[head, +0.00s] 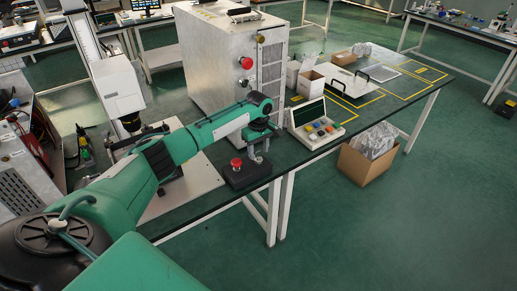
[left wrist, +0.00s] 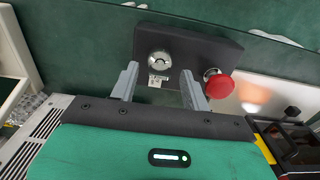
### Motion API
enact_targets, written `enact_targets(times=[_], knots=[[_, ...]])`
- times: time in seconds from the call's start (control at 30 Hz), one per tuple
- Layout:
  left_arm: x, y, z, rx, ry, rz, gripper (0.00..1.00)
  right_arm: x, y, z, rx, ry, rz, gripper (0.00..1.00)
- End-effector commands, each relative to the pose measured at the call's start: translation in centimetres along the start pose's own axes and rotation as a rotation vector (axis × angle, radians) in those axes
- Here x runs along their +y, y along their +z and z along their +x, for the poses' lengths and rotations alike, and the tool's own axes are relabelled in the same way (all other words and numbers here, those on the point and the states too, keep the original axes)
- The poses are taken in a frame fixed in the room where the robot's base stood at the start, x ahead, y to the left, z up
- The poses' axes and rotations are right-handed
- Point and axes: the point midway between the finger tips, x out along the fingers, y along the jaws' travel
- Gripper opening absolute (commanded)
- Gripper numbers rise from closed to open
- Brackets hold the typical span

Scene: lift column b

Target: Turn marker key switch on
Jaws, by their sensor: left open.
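A black control box (head: 237,180) lies on the dark bench near its front edge. It bears a red mushroom button (head: 236,162) and a round silver key switch (left wrist: 159,60) with a small label beside it. In the left wrist view the box (left wrist: 215,48) shows with the red button (left wrist: 219,86) right of the key switch. My left gripper (head: 256,158) points down over the box. In the left wrist view its open fingers (left wrist: 161,82) frame the key switch, with nothing between them. I cannot tell whether they touch it. The key switch is hidden in the head view.
A large grey cabinet (head: 215,55) stands behind the box. A sloped panel with coloured buttons (head: 318,124) stands to the right. A white marking head (head: 115,85) and pale base plate (head: 185,188) are at left. A cardboard box (head: 360,165) sits on the floor.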

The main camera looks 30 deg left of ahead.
Motion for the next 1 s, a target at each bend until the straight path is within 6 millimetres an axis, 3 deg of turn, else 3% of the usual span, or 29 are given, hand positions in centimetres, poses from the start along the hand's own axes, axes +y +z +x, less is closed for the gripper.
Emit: enact_targets(times=[0.17,0.4,0.43,0.73,1.0], knots=[[0.0,0.0,0.0,0.000,0.000,0.000,0.47,0.2,0.0,0.0,-0.002,0.003,0.001,0.36],[0.0,0.0,0.0,0.000,-0.001,0.000,0.04,0.2,0.1,0.0,-0.002,0.003,0.001,0.36],[0.0,0.0,0.0,0.000,-0.001,0.000,0.03,0.2,0.1,0.0,-0.002,0.003,0.001,0.36],[0.0,0.0,-0.2,-0.001,-0.002,0.035,0.03,0.1,0.0,-0.7,-0.002,0.001,0.001,0.36],[0.0,0.1,-0.5,-0.002,-0.003,0.190,0.03,-0.3,-0.3,-3.1,-0.002,-0.004,0.002,0.36]])
